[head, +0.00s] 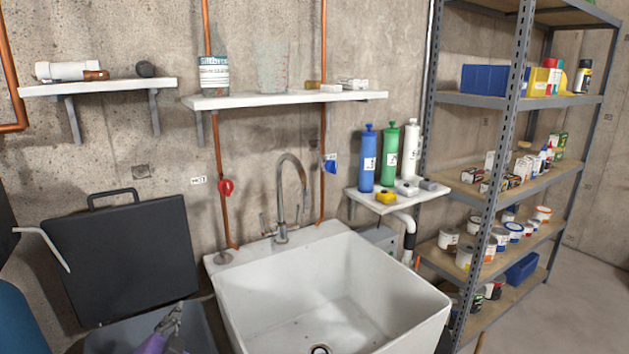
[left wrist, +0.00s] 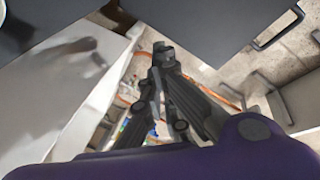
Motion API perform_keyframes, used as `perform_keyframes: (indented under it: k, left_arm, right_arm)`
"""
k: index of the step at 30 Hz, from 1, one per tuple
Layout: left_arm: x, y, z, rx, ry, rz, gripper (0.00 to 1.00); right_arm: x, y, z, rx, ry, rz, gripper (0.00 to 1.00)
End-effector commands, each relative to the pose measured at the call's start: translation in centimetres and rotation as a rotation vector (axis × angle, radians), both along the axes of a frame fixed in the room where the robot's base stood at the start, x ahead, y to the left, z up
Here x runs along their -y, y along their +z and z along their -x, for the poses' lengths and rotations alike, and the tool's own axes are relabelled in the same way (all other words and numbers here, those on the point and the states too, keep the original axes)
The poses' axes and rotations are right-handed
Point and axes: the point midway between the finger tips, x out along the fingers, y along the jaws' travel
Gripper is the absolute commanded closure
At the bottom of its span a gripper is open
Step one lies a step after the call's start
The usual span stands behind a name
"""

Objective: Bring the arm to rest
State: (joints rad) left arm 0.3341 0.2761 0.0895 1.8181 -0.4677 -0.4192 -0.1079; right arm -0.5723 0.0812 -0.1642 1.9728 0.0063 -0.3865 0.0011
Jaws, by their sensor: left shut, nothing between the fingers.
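My left gripper (head: 172,318) shows at the bottom left of the head view, grey fingers on a purple body. It is in front of the dark panel case and left of the sink, over a grey bin. In the left wrist view my left gripper (left wrist: 162,58) has its fingers together with nothing between them. My right gripper is in neither view.
A white sink (head: 335,285) with a faucet (head: 285,205) stands right of the gripper. A dark case (head: 122,255) leans on the wall behind it. A grey bin (head: 205,335) is below. Wall shelves (head: 285,98) and a metal rack (head: 510,110) hold goods.

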Motion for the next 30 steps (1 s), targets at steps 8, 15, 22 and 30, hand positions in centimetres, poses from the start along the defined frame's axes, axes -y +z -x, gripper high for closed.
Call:
perform_keyframes:
  k: [8, 15, 22, 30]
  left_arm:
    - [7.0, -13.4, 15.3, -0.265, -0.042, 0.452, 1.00]
    - [12.0, -20.1, 30.8, -0.475, 0.040, 0.747, 1.00]
    - [13.0, -22.8, 40.6, -0.598, 0.132, 0.810, 1.00]
    - [12.7, -23.5, 42.6, -0.624, 0.155, 0.808, 1.00]
  right_arm:
    - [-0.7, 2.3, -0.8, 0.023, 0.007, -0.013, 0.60]
    - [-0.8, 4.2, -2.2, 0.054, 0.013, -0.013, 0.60]
    - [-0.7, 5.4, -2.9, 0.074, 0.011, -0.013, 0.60]
    - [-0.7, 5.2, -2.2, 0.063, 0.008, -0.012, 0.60]
